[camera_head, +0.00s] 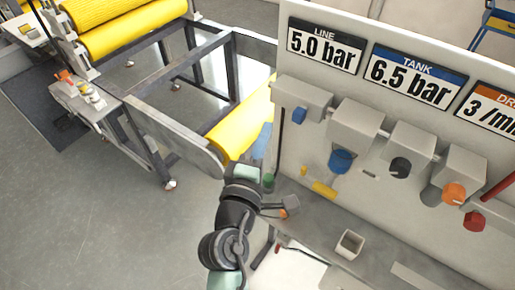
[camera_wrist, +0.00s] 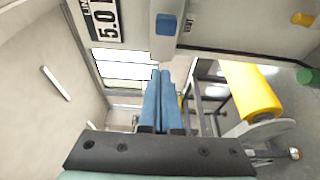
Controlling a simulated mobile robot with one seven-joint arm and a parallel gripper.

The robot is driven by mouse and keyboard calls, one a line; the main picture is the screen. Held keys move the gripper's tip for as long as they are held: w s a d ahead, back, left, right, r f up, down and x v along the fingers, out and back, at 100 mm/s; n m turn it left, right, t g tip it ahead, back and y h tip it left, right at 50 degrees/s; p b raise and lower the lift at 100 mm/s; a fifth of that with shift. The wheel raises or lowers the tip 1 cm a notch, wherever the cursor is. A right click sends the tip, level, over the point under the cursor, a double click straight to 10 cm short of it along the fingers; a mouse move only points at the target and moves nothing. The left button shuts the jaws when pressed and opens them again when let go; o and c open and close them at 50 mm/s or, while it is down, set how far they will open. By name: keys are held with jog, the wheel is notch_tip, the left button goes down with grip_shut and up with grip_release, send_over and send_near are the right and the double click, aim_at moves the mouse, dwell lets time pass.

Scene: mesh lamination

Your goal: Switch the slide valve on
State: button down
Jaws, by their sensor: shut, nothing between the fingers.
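The control panel (camera_head: 300,165) carries a row of grey boxes. The leftmost box (camera_head: 297,91) has a small blue block (camera_head: 299,115) on it, which looks like the slide valve's slider; I cannot read its position for certain. In the wrist view this blue block (camera_wrist: 167,24) sits on its pale box at the top, beyond my fingertips. My gripper (camera_head: 264,128) is at the panel's left edge, below and left of the block, apart from it. In the wrist view its blue fingers (camera_wrist: 161,73) are together and empty.
More boxes to the right carry a blue knob (camera_head: 341,160), a black knob (camera_head: 400,168), an orange knob (camera_head: 454,193) and a red part (camera_head: 474,221). A yellow cylinder (camera_head: 324,189) is low on the panel. An open white container (camera_head: 349,244) stands on the ledge. Yellow rollers (camera_head: 125,28) stand left.

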jog(key=v, duration=0.3)
jog(key=shift+a+b, duration=0.25)
jog(key=shift+b, duration=0.1)
jog(key=shift+w+a, duration=0.15)
